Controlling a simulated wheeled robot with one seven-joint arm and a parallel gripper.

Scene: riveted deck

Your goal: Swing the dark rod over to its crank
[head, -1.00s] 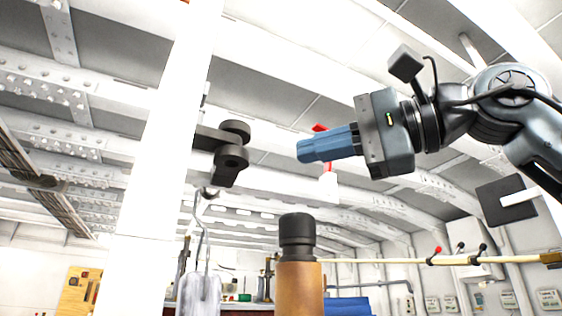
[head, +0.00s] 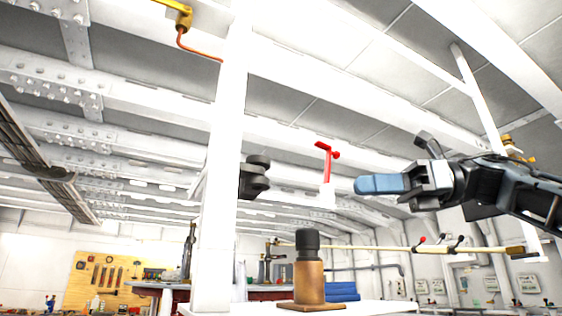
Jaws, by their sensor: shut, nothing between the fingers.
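A dark piece with a forked, rounded end (head: 254,177) shows beside the right edge of a white post; it may be the end of the dark rod, and I cannot see the rest of a rod. A red crank-like lever (head: 327,158) stands on a white block right of it, but I cannot tell whether it is the rod's crank. My gripper (head: 364,185) has blue fingers, shut and empty, pointing left. In the picture it is right of the dark piece, clearly apart from it.
The white post (head: 222,130) rises left of centre. A brown cylinder with a black top (head: 309,270) stands on a white surface below. A pale horizontal rod with red and black knobs (head: 385,247) runs behind. A yellow fitting with an orange pipe (head: 183,16) is overhead.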

